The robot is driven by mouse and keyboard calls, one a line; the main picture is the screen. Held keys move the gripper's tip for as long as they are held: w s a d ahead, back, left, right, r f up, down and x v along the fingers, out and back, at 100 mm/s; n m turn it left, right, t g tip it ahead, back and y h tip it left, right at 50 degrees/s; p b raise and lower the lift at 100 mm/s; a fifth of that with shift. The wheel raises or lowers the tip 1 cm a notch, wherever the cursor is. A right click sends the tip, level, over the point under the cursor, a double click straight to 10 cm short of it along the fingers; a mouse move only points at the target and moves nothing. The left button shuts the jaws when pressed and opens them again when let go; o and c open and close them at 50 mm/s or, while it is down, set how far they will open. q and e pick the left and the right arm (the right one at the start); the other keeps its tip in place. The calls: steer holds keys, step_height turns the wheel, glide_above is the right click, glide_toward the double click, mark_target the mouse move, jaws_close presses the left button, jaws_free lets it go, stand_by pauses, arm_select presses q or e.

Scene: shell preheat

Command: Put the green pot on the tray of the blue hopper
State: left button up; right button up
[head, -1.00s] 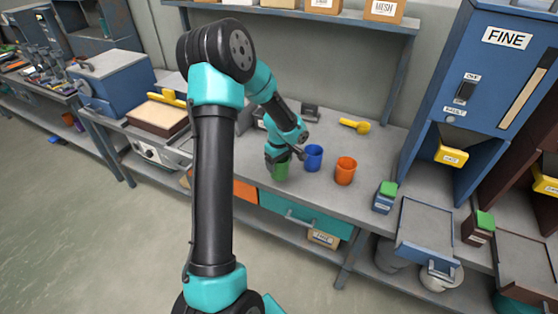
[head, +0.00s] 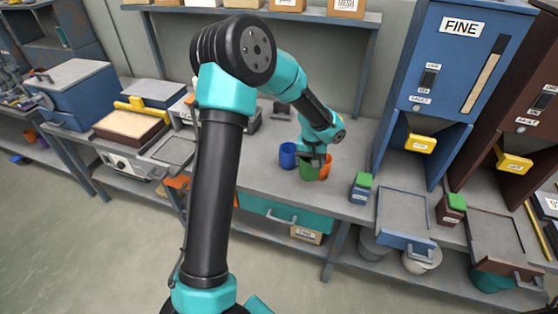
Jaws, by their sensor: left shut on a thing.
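My left gripper (head: 311,160) is shut on the green pot (head: 308,172) over the grey bench. The pot is upright, and I cannot tell whether its base touches the bench. The blue hopper (head: 439,80), labelled FINE, stands to the right. Its grey tray (head: 402,215) juts out below it at the front and is empty. My right gripper is not in view.
A blue pot (head: 287,155) stands left of the green pot. An orange pot (head: 325,168) is partly hidden behind it. A small green-topped blue box (head: 361,188) stands between the pots and the tray. A brown hopper (head: 520,110) stands farther right.

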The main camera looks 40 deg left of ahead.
arm_select(q)
steer(key=w+d+r+m, duration=0.1)
steer(key=d+r+m, duration=0.1)
steer(key=d+m, duration=0.2)
steer(key=w+d+r+m, duration=0.1)
steer(key=d+m, duration=0.4)
steer(key=d, duration=0.6)
steer(key=shift+w+d+r, duration=0.25)
steer(key=shift+w+r, duration=0.1)
steer(key=shift+r, duration=0.25)
